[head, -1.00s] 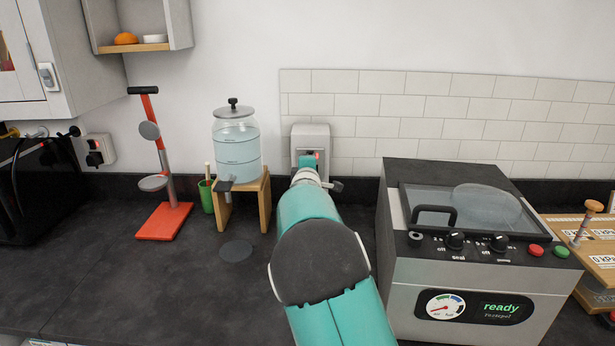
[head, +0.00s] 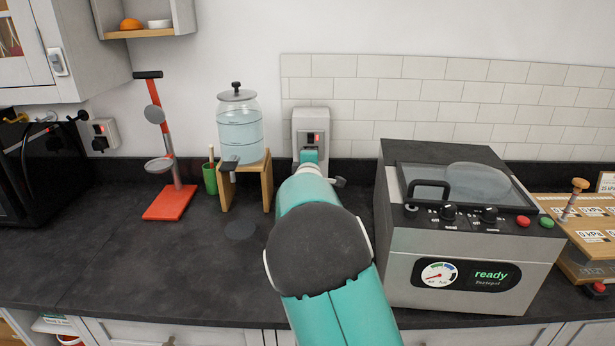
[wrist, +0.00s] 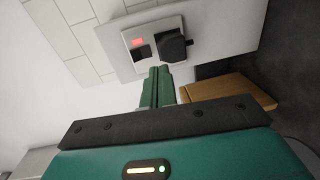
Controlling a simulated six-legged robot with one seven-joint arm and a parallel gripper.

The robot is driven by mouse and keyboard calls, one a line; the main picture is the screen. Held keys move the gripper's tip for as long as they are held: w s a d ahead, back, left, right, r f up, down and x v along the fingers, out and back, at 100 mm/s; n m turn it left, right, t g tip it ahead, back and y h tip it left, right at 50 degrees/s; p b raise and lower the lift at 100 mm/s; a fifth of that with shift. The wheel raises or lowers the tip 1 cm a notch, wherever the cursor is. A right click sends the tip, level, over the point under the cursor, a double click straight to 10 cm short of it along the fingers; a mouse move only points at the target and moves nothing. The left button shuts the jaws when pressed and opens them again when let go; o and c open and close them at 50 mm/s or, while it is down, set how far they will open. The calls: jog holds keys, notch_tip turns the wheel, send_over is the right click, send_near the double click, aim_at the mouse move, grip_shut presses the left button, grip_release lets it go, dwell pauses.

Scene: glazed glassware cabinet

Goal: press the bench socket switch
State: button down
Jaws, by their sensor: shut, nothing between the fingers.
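The bench socket (head: 311,117) is a pale grey box on the back wall, between the water dispenser and the chamber machine. Its switch (head: 311,137) shows a small red patch; the red patch also shows in the wrist view (wrist: 138,41), with a dark patch beside it. A black plug-like block (wrist: 172,47) sits on the same plate. My gripper (head: 309,156) is just below the switch in the head view, covering the socket's lower part. In the wrist view my gripper (wrist: 159,72) is shut and empty, its tips close to the plate's edge. Contact cannot be told.
The water dispenser (head: 240,127) on its wooden stand (head: 266,185) is close to the left of my arm. The chamber machine (head: 455,270) is close on the right. A second socket (head: 104,132) is on the left wall. Dark worktop (head: 130,270) is clear at front left.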

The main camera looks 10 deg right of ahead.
jog(key=s+a+f, duration=0.1)
jog(key=s, duration=0.5)
jog(key=shift+s+a+f, duration=0.15)
jog(key=shift+a, duration=0.15)
jog(key=s+m+g+y, duration=0.1)
jog(key=s+m+g, duration=0.4)
jog(key=s, duration=1.8)
jog(key=s+d+m+g+y, duration=0.1)
jog(key=s+m+g, duration=0.4)
jog(key=s, duration=1.7)
jog(key=m+y, duration=0.1)
jog(key=m, duration=0.4)
jog(key=shift+s+f+m+g, duration=0.3)
jog(key=shift+s+f+g, duration=0.05)
jog(key=shift+s+g, duration=0.05)
